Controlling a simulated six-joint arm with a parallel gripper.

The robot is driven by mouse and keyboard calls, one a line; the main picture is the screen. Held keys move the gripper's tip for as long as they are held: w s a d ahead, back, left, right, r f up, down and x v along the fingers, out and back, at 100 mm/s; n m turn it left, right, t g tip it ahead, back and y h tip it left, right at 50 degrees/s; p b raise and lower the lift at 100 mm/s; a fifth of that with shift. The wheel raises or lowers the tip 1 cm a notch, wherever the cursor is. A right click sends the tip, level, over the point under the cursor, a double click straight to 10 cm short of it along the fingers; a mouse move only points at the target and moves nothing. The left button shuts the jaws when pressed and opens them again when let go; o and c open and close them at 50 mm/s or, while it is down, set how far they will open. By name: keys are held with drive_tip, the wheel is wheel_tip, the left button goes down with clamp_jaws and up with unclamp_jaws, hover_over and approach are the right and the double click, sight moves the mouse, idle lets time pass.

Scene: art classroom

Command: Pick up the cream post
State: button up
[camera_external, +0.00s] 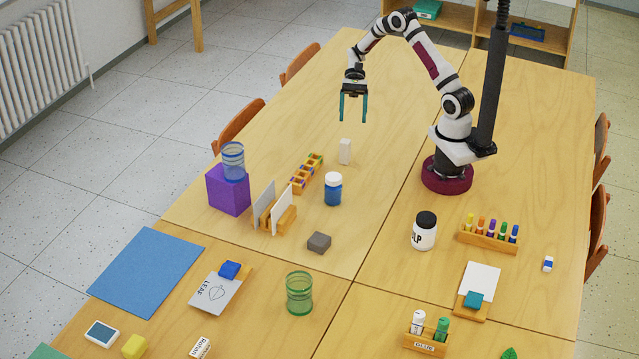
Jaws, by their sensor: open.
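The cream post (345,151) is a small pale upright block. It stands alone on the wooden table, below my gripper in the picture. My gripper (353,120) is open and empty, with its two teal fingers pointing down. It hangs above the table, and in the picture its fingertips are above the top of the post, apart from it. The post is fully visible.
A tray of coloured pieces (307,173) and a blue jar with a white lid (333,188) stand nearest the post. A purple box (228,190) carries a blue glass (232,161). A grey block (319,243) lies farther forward. The table right of the post is clear.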

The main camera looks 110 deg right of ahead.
sight(344, 151)
drive_tip(key=s+d+f+m+t, duration=0.3)
drive_tip(key=d+f+m+t, duration=0.1)
drive_tip(key=d+f, duration=0.1)
drive_tip(key=shift+n+g, duration=0.3)
drive_tip(key=x, duration=0.9)
drive_tip(key=f+x, duration=0.1)
drive_tip(key=x, duration=0.4)
drive_tip(key=shift+w+f, duration=0.1)
drive_tip(key=shift+w, duration=0.05)
clamp_jaws()
